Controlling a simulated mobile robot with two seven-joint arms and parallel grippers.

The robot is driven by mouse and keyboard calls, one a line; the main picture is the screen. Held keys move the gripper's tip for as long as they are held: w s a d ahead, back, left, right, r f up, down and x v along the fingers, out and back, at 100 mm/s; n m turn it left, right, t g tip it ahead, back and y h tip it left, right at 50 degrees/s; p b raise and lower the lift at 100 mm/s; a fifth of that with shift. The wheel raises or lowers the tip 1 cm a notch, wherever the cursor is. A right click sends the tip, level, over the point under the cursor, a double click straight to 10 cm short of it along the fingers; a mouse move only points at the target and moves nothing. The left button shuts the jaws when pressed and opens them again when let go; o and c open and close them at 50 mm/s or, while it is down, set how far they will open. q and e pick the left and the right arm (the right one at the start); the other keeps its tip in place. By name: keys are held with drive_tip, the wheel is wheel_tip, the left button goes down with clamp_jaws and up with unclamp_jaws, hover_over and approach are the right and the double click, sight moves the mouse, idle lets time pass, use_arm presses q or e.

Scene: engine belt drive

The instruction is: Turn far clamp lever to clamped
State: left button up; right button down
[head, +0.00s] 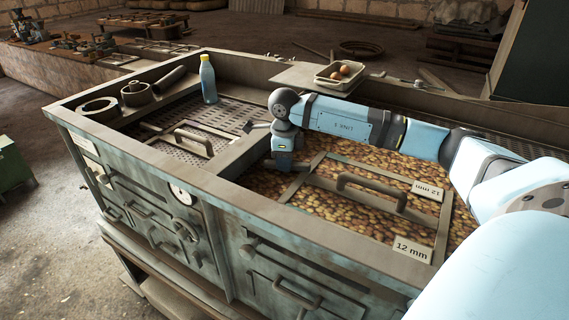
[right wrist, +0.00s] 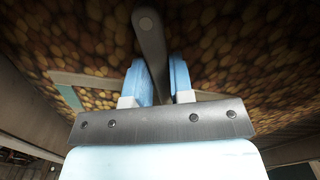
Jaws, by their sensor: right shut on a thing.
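In the head view my right gripper (head: 284,166) points down at the left end of the compartment filled with brown rounded pieces, near the divider. In the right wrist view a grey metal lever (right wrist: 149,35) with a rounded end runs between the two blue fingers of my right gripper (right wrist: 163,78), which is shut on it. In the head view my gripper and wrist hide most of this lever, so its angle and its clamp cannot be told there. My left gripper is in neither view.
A framed panel with a handle (head: 371,190) and 12 mm labels (head: 413,249) lies on the brown pieces. The left compartment holds a blue bottle (head: 208,80) and another handle (head: 193,139). A tray with round brown items (head: 340,75) stands behind my right arm.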

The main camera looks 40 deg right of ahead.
drive_tip(key=shift+d+m+b, duration=0.15)
drive_tip(key=shift+m+b, duration=0.15)
drive_tip(key=shift+m, duration=1.9)
drive_tip(key=c, duration=1)
unclamp_jaws()
wheel_tip(320, 180, up, 14)
drive_tip(key=b, duration=0.1)
drive_tip(key=shift+f, duration=0.1)
